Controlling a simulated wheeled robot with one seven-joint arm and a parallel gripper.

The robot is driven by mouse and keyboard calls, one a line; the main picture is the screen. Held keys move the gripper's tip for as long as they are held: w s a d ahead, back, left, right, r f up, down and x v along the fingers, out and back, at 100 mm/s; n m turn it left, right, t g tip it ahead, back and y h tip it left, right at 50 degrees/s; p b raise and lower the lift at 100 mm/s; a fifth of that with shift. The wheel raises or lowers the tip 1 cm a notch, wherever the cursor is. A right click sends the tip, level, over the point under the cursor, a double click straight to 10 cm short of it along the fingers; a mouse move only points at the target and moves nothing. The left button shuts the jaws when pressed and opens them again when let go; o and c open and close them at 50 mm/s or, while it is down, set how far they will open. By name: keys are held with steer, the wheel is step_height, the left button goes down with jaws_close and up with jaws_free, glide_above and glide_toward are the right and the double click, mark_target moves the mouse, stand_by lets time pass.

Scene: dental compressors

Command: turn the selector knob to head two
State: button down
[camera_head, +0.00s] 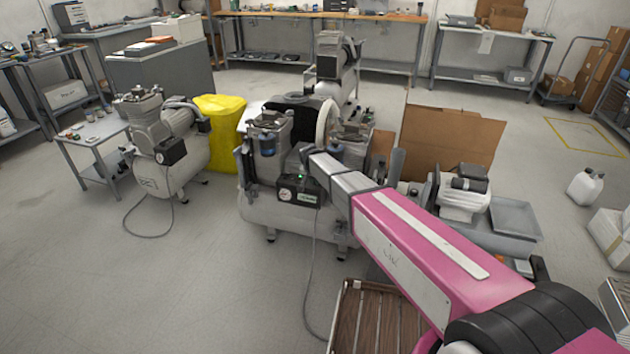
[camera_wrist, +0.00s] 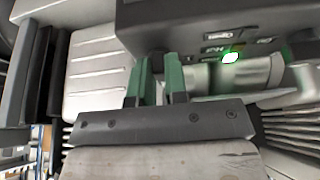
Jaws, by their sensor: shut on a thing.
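The dark control box (camera_head: 298,190) is on the front of the middle compressor (camera_head: 275,212), with a round gauge and a small lit green light. In the wrist view the box (camera_wrist: 190,30) fills the top, with small labels and the bright green light (camera_wrist: 230,57) to the right of my fingers. My gripper (camera_wrist: 160,65) has its two green fingers close together, with their tips at the lower edge of the box. It is shut on the selector knob, which is mostly hidden between the fingertips. I cannot read the knob's pointer position.
A second compressor (camera_head: 165,145) stands at the left, beside a yellow cover (camera_head: 220,130). A cardboard sheet (camera_head: 450,145) stands behind my arm. A wooden slatted pallet (camera_head: 375,325) lies at the front. A hose trails down the front of the middle compressor.

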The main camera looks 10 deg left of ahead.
steer(key=shift+m, duration=0.4)
steer(key=m+h, duration=0.1)
steer(key=m, duration=0.1)
steer(key=a+m+g+h, duration=0.1)
steer(key=m, duration=0.2)
steer(key=shift+w, duration=0.2)
steer(key=m, duration=0.2)
steer(key=m+g+h, duration=0.1)
steer(key=m, duration=0.3)
steer(key=shift+w+a+g+h, duration=0.15)
steer(key=shift+w+g+h, duration=0.15)
steer(key=shift+h, duration=0.1)
steer(key=c, duration=1.1)
jaws_free()
steer(key=shift+c, duration=0.2)
steer(key=shift+s+r, duration=0.1)
